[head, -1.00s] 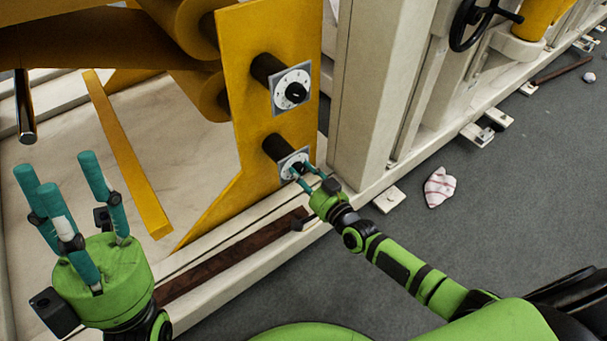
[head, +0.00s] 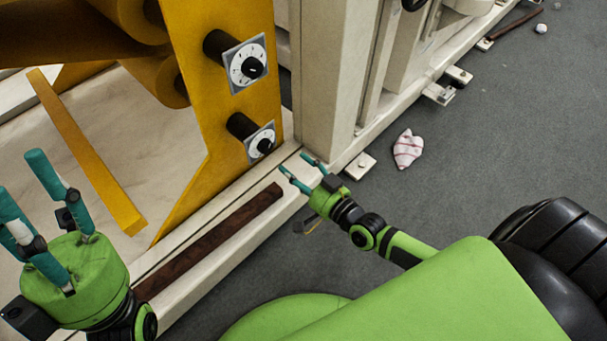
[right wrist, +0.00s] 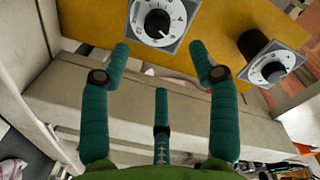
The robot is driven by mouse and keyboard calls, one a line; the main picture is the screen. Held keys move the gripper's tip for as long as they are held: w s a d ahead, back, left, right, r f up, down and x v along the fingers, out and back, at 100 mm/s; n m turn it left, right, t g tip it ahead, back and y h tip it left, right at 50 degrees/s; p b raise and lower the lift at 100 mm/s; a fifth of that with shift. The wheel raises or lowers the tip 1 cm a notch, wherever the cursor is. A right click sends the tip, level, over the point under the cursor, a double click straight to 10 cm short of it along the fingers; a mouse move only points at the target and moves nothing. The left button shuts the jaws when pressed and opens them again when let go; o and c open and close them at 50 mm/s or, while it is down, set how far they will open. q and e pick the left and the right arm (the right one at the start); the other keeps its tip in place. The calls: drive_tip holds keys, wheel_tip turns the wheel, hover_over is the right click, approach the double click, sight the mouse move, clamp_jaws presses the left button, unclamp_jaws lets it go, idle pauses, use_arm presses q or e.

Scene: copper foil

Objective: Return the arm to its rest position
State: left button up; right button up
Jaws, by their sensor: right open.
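My right gripper (head: 298,172) is in the middle of the head view, below the lower dial (head: 262,143) on the yellow panel (head: 222,125). It is open, empty and apart from the dial. In the right wrist view its teal fingers (right wrist: 162,80) are spread, with one dial (right wrist: 158,22) just beyond them and another dial (right wrist: 268,70) to the right. The upper dial (head: 246,66) also shows in the head view. My left gripper (head: 35,205) is at the left edge, fingers pointing up and spread apart, with nothing between them.
The cream machine frame (head: 322,85) rises right behind the right gripper. A dark brown strip (head: 215,235) lies along its base ledge. A crumpled striped cloth (head: 407,149) lies on the grey floor (head: 480,130), which is mostly open to the right.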

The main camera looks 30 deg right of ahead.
drive_tip(key=shift+v, duration=1.15)
